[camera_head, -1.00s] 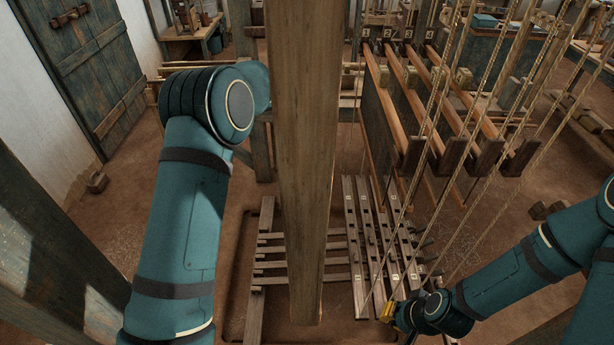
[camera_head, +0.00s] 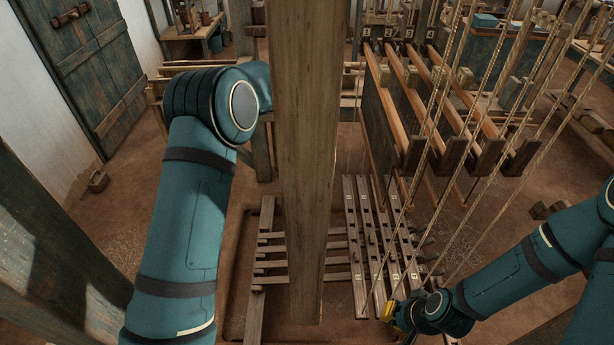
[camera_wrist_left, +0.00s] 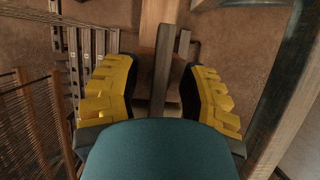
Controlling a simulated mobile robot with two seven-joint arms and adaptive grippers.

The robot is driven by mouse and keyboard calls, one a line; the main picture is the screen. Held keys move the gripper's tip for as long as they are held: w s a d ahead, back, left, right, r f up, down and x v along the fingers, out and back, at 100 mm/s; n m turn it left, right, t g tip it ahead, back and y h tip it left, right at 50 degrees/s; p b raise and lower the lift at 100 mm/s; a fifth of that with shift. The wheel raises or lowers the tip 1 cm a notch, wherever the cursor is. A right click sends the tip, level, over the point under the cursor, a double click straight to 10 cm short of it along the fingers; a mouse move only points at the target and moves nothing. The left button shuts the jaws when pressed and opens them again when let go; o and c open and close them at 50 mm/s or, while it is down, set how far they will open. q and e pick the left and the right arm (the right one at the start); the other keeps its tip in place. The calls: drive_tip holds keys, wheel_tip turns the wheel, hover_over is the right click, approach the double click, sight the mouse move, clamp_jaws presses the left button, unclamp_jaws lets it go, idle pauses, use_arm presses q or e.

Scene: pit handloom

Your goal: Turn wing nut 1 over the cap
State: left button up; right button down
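I cannot make out wing nut 1 or its cap in either view. My left gripper (camera_wrist_left: 160,72) is open in the left wrist view, with yellow-padded fingers on both sides. A grey upright bar (camera_wrist_left: 164,75) shows between the fingers, apart from both pads; a paler wooden post (camera_wrist_left: 158,14) shows behind it. In the head view the left hand is hidden behind the thick wooden post (camera_head: 302,150). My right gripper (camera_head: 388,311) is small and low in the head view, beside the front ends of the numbered treadles (camera_head: 370,245); its fingers are too small to read.
Cords (camera_head: 478,135) run slantwise from above down toward the treadles, close to my right arm. Numbered wooden beams (camera_head: 400,75) hang at upper right. A pit (camera_head: 237,295) with a slatted frame (camera_head: 262,270) lies below the post.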

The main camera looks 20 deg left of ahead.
use_arm(q)
drive_tip(key=v, duration=1.2)
